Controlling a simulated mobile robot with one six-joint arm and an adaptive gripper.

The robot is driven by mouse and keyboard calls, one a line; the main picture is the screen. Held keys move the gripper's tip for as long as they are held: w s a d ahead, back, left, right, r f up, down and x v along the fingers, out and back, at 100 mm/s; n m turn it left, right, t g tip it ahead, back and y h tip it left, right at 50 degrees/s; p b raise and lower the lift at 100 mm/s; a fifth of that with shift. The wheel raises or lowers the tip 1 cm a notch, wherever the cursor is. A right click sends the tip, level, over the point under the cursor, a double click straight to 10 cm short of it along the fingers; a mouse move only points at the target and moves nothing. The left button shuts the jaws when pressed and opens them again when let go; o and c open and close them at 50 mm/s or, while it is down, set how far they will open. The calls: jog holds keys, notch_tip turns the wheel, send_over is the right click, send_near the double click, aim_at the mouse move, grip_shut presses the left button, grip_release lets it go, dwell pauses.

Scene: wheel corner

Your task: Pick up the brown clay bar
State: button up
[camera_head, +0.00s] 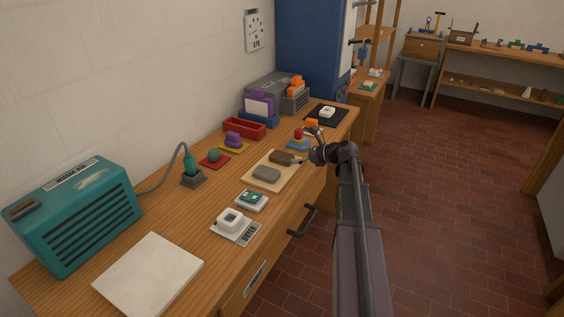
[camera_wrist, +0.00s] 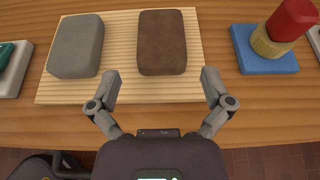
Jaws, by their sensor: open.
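The brown clay bar (camera_wrist: 162,43) lies on a ribbed pale wooden board (camera_wrist: 118,88) in the wrist view, to the right of a grey clay bar (camera_wrist: 76,46). In the head view the brown bar (camera_head: 283,158) is at the far end of the board (camera_head: 252,181), partly close behind my gripper. My gripper (camera_wrist: 160,82) is open and empty. Its fingertips stand apart on the near side of the brown bar, one towards each side of it, and the bar is not between them. In the head view my gripper (camera_head: 304,161) is small and partly hidden by the wrist.
A blue block with a yellow and red piece (camera_wrist: 285,32) stands right of the board. A white-and-green item (camera_wrist: 12,65) is at the left. The table's front edge (camera_wrist: 260,143) is near.

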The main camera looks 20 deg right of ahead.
aim_at(280, 155)
jog(key=shift+b+x, duration=0.35)
jog(key=shift+x, duration=1.1)
jog(key=shift+b+x, duration=0.8)
jog(key=shift+x, duration=1.75)
jog(key=shift+w+r, duration=0.1)
jog(key=c, duration=1.1)
jog(key=shift+r, duration=0.2)
